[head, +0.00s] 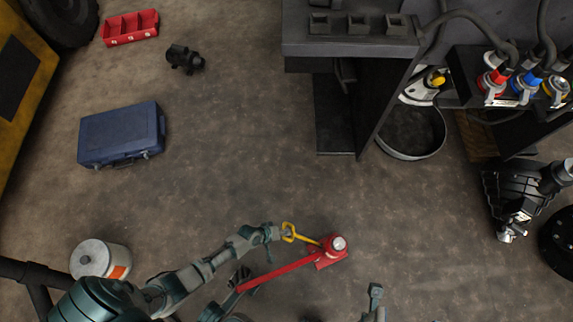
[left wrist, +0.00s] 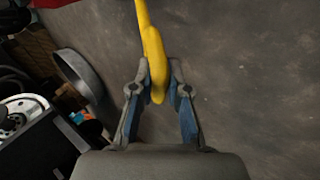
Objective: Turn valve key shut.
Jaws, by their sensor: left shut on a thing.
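In the left wrist view, the yellow key (left wrist: 152,45) runs down between the two fingertips of my left gripper (left wrist: 158,88). A long red bar (head: 280,272) slopes from the jack down to the left. A grey part at the bottom edge may belong to my right arm; its fingers are unclear.
A white can (head: 100,259) stands at the lower left, and a blue case (head: 122,134) lies on the floor. A dark bench (head: 350,40) stands at the top, with a metal bucket (head: 411,133) beside it. The floor between case and jack is clear.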

